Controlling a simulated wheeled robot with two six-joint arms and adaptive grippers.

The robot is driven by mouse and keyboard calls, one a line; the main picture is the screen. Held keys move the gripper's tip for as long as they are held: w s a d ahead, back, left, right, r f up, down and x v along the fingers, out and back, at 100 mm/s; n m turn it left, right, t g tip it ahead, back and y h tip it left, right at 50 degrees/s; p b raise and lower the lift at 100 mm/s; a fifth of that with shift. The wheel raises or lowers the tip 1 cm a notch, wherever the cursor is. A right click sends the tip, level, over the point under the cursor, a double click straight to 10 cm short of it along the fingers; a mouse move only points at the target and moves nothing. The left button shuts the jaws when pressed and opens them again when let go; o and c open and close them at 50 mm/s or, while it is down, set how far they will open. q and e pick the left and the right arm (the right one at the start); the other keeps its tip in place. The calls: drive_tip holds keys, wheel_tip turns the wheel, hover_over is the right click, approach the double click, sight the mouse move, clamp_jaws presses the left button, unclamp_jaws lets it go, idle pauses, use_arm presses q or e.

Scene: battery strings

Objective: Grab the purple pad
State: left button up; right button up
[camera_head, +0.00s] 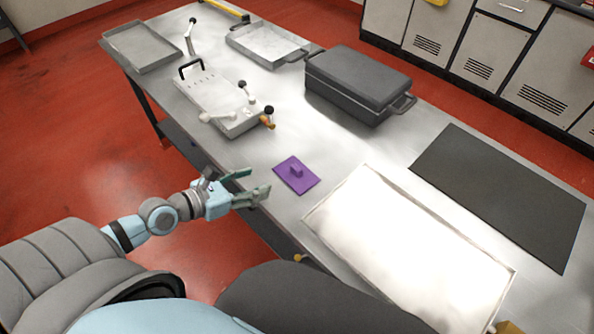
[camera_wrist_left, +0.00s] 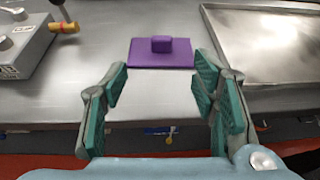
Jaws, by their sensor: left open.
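The purple pad (camera_head: 297,178) is a flat square with a small raised block on top. It lies on the metal table near its front edge. My left gripper (camera_head: 256,184) is open and empty, in front of and to the left of the pad, by the table's front edge. In the left wrist view the pad (camera_wrist_left: 161,53) lies ahead, centred between the two open fingers (camera_wrist_left: 162,97), with a gap of bare table before it. My right gripper is not in view.
A grey fixture (camera_head: 218,103) with levers stands left of the pad. A shallow metal tray (camera_head: 412,205) lies right of it. A dark case (camera_head: 357,84) and a dark mat (camera_head: 502,195) sit farther back. The table between pad and case is clear.

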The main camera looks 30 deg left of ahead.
sight(296, 168)
use_arm(q)
drive_tip(key=b+x, duration=0.4)
drive_tip(key=x, duration=0.9)
drive_tip(key=shift+w+d+f, duration=0.1)
drive_tip(key=shift+d+f, duration=0.1)
drive_tip(key=shift+w+d, duration=0.1)
drive_tip(key=shift+w, duration=0.1)
drive_tip(key=c, duration=0.7)
clamp_jaws()
